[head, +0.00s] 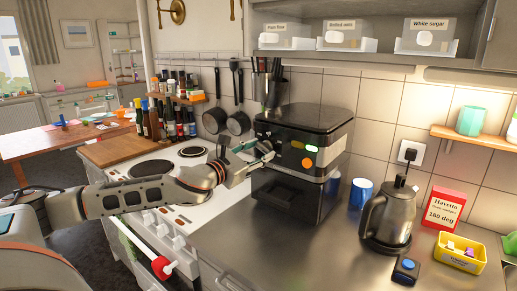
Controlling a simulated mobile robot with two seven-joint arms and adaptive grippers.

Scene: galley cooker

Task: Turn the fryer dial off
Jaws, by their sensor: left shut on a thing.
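The fryer (318,120) is a black and steel box standing on the steel counter beside the cooker. Its front panel shows an orange round knob or button (308,162) and green lit marks (312,148). My left gripper (268,152) reaches in from the left across the cooker. Its fingers are shut at the left part of the fryer's front panel, on what seems to be the fryer dial. The fingers hide the dial, so its setting cannot be read. My right gripper is not in view.
The white cooker (160,205) with dark hotplates lies under my left arm. Bottles (170,120) and hanging pans (238,123) are behind. Right of the fryer stand a blue mug (360,193), a kettle (391,215), a red-framed card (445,209) and a yellow tray (477,263).

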